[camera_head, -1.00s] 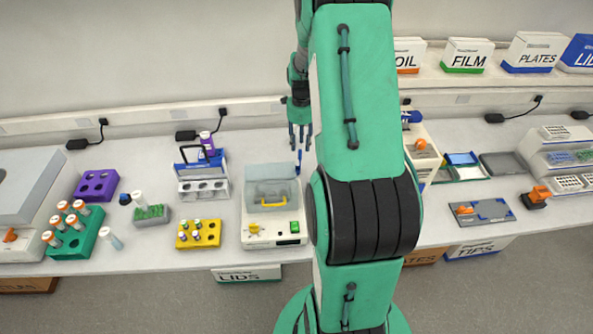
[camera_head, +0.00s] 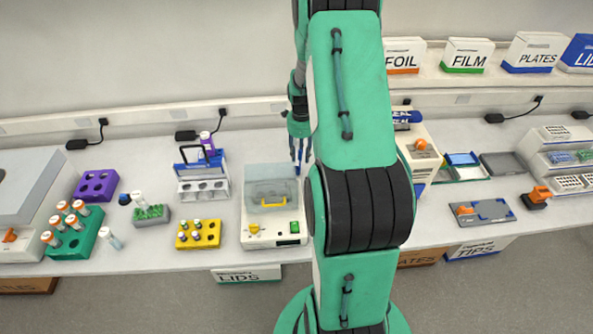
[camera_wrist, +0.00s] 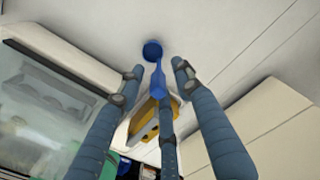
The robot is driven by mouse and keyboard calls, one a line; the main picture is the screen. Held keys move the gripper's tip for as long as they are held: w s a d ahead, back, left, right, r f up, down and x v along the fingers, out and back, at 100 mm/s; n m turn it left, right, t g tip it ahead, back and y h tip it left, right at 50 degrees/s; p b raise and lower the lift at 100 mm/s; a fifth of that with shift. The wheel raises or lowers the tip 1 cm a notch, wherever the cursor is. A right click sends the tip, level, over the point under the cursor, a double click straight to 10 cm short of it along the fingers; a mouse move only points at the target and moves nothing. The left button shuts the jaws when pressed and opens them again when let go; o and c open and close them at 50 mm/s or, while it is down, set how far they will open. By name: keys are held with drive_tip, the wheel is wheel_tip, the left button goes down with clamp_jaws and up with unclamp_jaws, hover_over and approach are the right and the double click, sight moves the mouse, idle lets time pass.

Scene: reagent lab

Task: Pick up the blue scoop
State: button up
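The blue scoop (camera_wrist: 153,51) shows in the wrist view, with its round bowl toward the top and its handle running down between my fingers. My gripper (camera_wrist: 157,75) is open around the handle, with a finger apart on each side and a third finger below, overlapping the handle's lower end. I cannot tell whether that third finger touches it. In the head view my gripper (camera_head: 300,160) is low over the bench, just right of the clear-lidded device. The scoop is hard to separate from the fingers there, and my arm hides part of this area.
A yellow tube rack (camera_head: 184,242) and a blue-handled rack (camera_head: 187,187) are farther left. A white machine with an orange knob (camera_head: 418,137) stands to the right, partly behind my arm.

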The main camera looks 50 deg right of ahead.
sight(301, 159)
drive_tip(key=shift+f, duration=1.9)
clamp_jaws()
